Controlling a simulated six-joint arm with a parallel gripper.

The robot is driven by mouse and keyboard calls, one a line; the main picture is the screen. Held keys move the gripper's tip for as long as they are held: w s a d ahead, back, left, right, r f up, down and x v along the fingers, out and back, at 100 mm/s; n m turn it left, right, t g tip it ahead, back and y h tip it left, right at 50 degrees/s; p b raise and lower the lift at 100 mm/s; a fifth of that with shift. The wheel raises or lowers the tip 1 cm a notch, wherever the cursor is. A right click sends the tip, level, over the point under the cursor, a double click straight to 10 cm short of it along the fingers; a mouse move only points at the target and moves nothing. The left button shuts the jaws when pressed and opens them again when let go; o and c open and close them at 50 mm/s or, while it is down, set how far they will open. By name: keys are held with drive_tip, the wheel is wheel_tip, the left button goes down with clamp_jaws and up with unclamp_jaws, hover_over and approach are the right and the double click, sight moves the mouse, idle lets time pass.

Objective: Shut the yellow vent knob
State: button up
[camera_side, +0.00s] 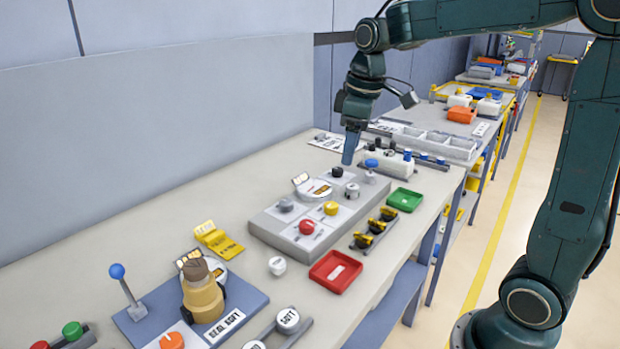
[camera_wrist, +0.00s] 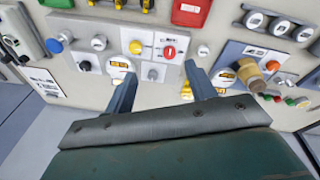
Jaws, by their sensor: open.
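The yellow vent knob (camera_side: 331,208) sits on a white plate on the raised grey panel (camera_side: 268,230), in the middle of the bench. It also shows in the wrist view (camera_wrist: 135,47), beyond my fingertips and a little left of the middle between them. My gripper (camera_side: 349,158) points down above the far back part of the panel, apart from the knob. In the wrist view its two blue fingers (camera_wrist: 160,70) are spread with nothing between them. The knob's exact turn angle is too small to tell.
A red knob (camera_side: 307,227), a grey knob (camera_side: 285,205) and a black knob (camera_side: 337,172) stand near it on the panel, with a gauge (camera_side: 312,188). A red tray (camera_side: 335,271) and a green tray (camera_side: 405,199) lie in front. A beige pump (camera_side: 203,295) stands at the near left.

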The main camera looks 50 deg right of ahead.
sight(331, 204)
drive_tip(key=w+d+f+n+g, duration=0.2)
drive_tip(key=w+d+f, duration=0.4)
drive_tip(key=w, duration=0.3)
drive_tip(key=shift+d+f, duration=0.35)
drive_tip(key=shift+d, duration=0.25)
drive_tip(key=shift+w+f, duration=0.1)
drive_tip(key=shift+f, duration=6.8)
drive_tip(key=c, duration=1)
